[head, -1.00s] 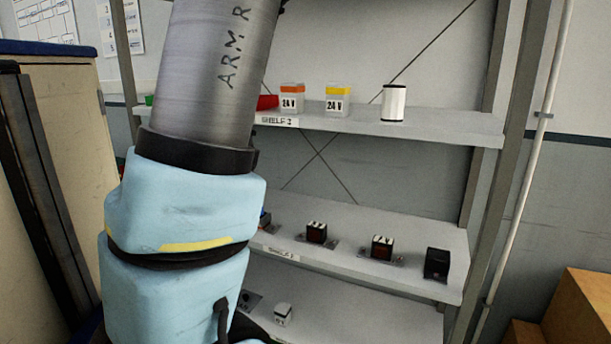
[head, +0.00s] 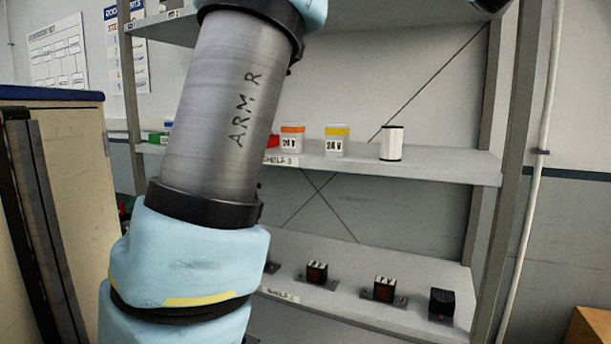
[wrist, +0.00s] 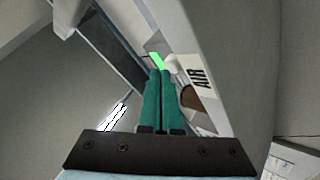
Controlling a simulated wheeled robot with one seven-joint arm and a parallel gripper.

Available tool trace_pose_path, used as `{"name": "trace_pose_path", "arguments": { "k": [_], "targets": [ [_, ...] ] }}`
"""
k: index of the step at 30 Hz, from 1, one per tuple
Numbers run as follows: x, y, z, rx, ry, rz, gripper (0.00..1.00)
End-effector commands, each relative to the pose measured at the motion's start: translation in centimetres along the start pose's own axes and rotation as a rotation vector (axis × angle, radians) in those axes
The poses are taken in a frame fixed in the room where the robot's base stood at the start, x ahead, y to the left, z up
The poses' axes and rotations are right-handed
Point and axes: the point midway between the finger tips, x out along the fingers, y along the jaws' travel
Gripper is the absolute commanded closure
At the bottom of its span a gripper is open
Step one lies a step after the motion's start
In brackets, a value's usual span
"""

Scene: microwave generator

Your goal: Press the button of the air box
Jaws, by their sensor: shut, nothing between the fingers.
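In the wrist view, my gripper (wrist: 160,73) shows two teal fingers lying together, shut and empty. Just past the fingertips is a bright green patch (wrist: 157,61), with a small pale rounded part (wrist: 171,63) beside it; I cannot tell which of these is the button, or whether the fingertips touch either. To the right, a pale surface carries a label reading AIR (wrist: 200,78), which marks the air box. A brown round part (wrist: 188,97) is partly hidden behind the right finger. In the head view the gripper and the air box label do not show.
In the head view, a shelf rack holds a middle shelf (head: 450,165) with two 24 V boxes (head: 292,137) and a white cylinder (head: 391,143). A lower shelf bears dark blocks (head: 384,288). A cabinet (head: 70,190) stands left; a cardboard box (head: 590,328) is lower right.

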Motion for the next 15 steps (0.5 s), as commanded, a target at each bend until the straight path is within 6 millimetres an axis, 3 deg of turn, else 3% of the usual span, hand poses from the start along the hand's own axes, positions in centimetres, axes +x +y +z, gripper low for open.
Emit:
{"name": "trace_pose_path", "arguments": {
  "k": [15],
  "targets": [
    [0.35, -0.25, 0.24, 0.0, 0.0, 0.0, 1.0]
  ]
}}
